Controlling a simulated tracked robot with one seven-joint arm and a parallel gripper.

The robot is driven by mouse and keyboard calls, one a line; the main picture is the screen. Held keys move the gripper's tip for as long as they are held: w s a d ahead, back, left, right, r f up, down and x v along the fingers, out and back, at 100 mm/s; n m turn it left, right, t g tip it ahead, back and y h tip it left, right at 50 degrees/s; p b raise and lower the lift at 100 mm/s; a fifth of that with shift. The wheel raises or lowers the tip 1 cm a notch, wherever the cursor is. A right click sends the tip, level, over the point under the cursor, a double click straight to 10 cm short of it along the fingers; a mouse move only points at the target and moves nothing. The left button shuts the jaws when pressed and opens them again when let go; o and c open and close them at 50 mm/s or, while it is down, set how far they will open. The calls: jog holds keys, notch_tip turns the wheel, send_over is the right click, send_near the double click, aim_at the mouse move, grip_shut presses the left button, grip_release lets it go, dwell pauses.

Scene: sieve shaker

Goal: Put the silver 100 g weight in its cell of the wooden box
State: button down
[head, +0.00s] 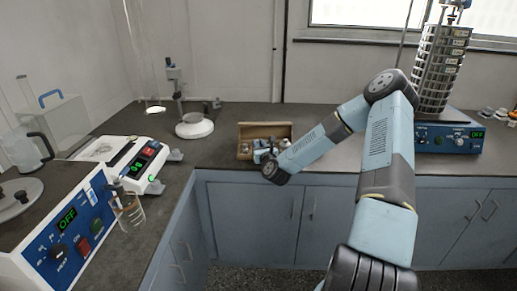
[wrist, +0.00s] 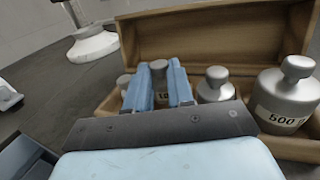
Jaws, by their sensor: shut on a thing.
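The wooden box (wrist: 210,33) stands open on the dark bench, its lid raised at the back; it also shows in the head view (head: 265,130). My gripper (wrist: 160,76) is at the box, its two blue fingers shut on a silver weight (wrist: 161,88). The label on this weight is partly hidden and begins with "10". The weight is upright, with its knob between the fingertips. Its base is hidden, so I cannot tell whether it rests in a cell. In the head view my gripper (head: 262,155) covers part of the box front.
A silver weight (wrist: 215,87) stands just right of my fingers, and the 500 g weight (wrist: 287,95) stands farther right in the box. A small weight (wrist: 124,82) is close on the left. A white-based stand (head: 195,127) is left of the box.

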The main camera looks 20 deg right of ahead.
jog(key=shift+f, duration=0.6)
jog(key=shift+f, duration=0.1)
jog(key=c, duration=1.3)
grip_release()
jog(key=shift+o, duration=0.2)
